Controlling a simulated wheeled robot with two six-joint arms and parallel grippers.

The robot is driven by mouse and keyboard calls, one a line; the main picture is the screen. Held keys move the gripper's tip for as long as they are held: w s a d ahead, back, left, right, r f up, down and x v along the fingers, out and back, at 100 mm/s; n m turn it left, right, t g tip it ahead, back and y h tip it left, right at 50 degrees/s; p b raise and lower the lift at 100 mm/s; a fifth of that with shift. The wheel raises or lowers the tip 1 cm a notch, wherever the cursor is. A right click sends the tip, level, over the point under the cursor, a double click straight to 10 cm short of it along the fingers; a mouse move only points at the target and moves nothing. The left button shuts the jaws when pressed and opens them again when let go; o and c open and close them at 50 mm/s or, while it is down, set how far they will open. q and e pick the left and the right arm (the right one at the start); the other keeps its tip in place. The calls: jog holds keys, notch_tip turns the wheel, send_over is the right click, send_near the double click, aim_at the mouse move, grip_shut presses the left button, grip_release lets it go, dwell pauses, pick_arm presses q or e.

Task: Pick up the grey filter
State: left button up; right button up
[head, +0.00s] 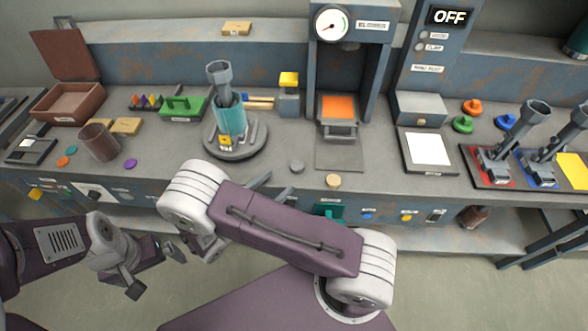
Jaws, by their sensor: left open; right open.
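A small flat grey disc, which looks like the grey filter (297,166), lies on the bench top in front of the press, near the front edge. My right gripper (259,184) is open, below and left of the grey disc in the head view and apart from it. My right arm hides much of this gripper. My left gripper (176,249) is open and empty, low on the left in front of the bench.
A tan disc (333,181) lies right of the grey one. A round stand with a teal cylinder (230,120) is to the left, and a press with a gauge (332,25) is behind. A brown cup (98,142) stands further left.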

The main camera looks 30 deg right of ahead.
aim_at(294, 169)
jog(key=x, duration=0.2)
jog(key=shift+w+d, duration=0.1)
jog(key=shift+w, duration=0.3)
jog(key=x, duration=0.5)
jog(key=shift+s+d+f, duration=0.1)
jog(key=shift+s+d, duration=0.05)
jog(key=shift+d, duration=0.25)
jog(key=c, duration=1.4)
